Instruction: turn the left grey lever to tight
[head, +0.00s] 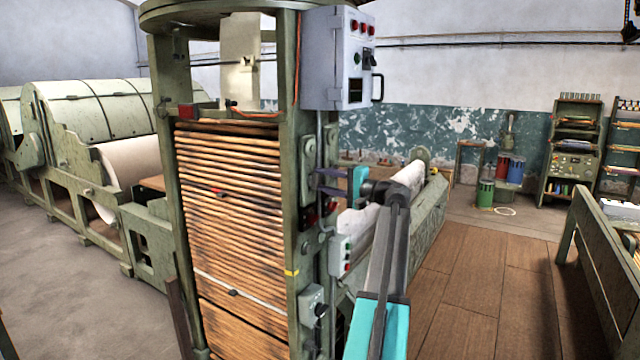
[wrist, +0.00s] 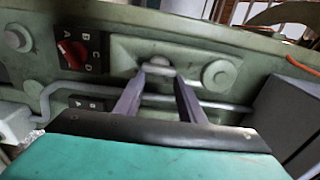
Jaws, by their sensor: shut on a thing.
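My gripper (head: 325,181) reaches from the right to the side of the green machine post in the head view. In the wrist view its two dark fingers (wrist: 160,78) converge on a small light grey piece, the grey lever (wrist: 158,70), and are shut on it. The lever sits on a raised pale green plate (wrist: 122,50) on the post. Only its end shows between the fingertips; the rest is hidden. I cannot make out a tight mark or the lever's angle.
A red rotary knob (wrist: 72,54) with letters around it sits left of the fingers in the wrist view. A grey pipe (wrist: 215,106) runs close below the fingertips. A grey control box (head: 340,58) juts out above my gripper. Wooden floor (head: 480,270) at right is clear.

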